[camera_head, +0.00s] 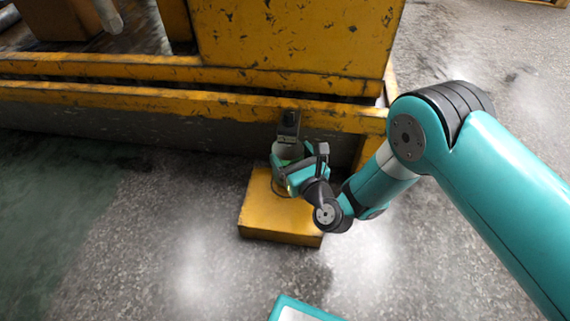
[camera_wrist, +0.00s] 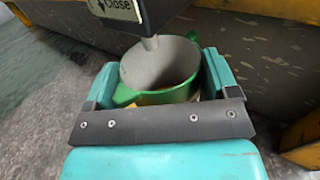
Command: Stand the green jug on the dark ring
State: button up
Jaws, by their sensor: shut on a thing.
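The green jug (camera_wrist: 150,97) is upright between the two fingers of my gripper (camera_wrist: 160,76) in the wrist view. Its grey inside and green lower band show, and its mouth is open upward. A spout (camera_wrist: 150,44) reaches down over the jug's mouth from a dark block labelled "Close" (camera_wrist: 118,8). In the head view my gripper (camera_head: 291,168) is shut around the jug (camera_head: 284,151), over a yellow block. I cannot tell whether the jug touches the block.
The yellow block (camera_head: 270,226) stands on the grey floor in front of a worn yellow machine frame (camera_head: 180,102). A small dark fitting (camera_head: 289,122) on the frame is just above the jug. The floor left of the block is clear.

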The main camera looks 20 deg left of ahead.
jog(key=shift+a+f+b, duration=0.1)
jog(key=shift+f+b, duration=0.75)
jog(key=shift+f, duration=0.5)
jog(key=shift+f, duration=0.2)
jog(key=o, duration=1.4)
jog(key=shift+c, duration=0.2)
jog(key=shift+r, duration=0.1)
jog(key=shift+s, duration=0.15)
